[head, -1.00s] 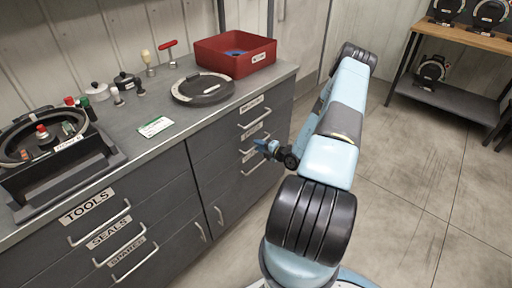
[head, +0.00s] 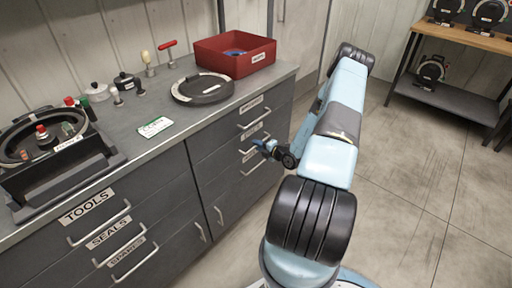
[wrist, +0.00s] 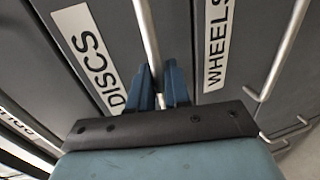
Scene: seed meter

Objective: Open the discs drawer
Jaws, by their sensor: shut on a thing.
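The discs drawer (wrist: 75,60) is a dark grey front with a white DISCS label (wrist: 90,55) in the wrist view. Its straight metal handle (wrist: 148,35) runs in between my gripper's two blue fingers (wrist: 160,82). My gripper is shut on this handle. In the head view my gripper (head: 261,146) is at the right-hand drawer stack, at the middle drawer, and partly covers its label and handle. The drawer front looks flush with its neighbours. The fingertips' exact contact with the bar is partly hidden.
The WHEELS drawer (wrist: 215,40) lies beside it, with its own handle (wrist: 275,60). The worktop (head: 150,150) above holds a red bin (head: 235,68), a round black disc unit (head: 203,90) and a seed meter at left. Open floor (head: 420,170) lies right of my arm.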

